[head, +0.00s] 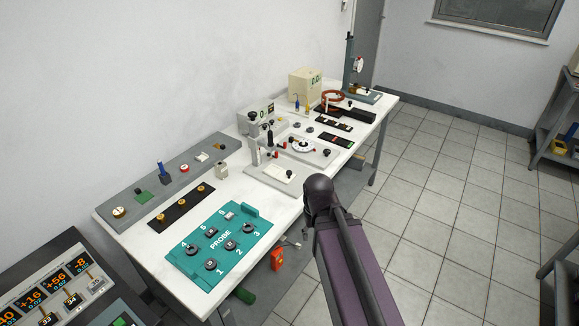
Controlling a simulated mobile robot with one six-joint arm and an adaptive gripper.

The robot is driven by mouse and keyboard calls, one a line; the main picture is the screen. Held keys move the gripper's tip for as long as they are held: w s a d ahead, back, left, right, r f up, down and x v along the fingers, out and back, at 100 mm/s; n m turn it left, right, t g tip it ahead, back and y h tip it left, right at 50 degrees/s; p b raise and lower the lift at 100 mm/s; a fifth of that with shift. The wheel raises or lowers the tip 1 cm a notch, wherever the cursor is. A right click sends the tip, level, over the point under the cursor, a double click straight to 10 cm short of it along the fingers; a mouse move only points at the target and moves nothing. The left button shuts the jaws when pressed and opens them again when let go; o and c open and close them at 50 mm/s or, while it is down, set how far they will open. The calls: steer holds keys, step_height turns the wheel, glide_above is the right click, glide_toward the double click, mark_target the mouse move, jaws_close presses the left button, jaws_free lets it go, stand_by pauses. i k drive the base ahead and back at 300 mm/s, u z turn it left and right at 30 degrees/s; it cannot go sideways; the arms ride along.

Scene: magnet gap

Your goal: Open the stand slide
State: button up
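A tall thin dark post (349,50) stands upright at the far end of the bench, with a small pale and red part on its side. Its blue-grey base (366,96) lies on the bench top. Nearer, a grey upright device (254,122) stands in the middle, with a pale plate (272,178) and a black knob at its foot. I cannot tell which of these carries the stand slide, or whether a slide is open. My arm rises from the lower right in front of the bench. My gripper cannot be made out and touches nothing that I can see.
The white bench (150,232) runs along the wall. A teal probe board (205,272) with numbered sockets lies at the near end, beside a black strip (183,210). A display panel (45,295) stands lower left.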

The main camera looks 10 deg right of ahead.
mark_target(276, 172)
steer(key=i, duration=0.85)
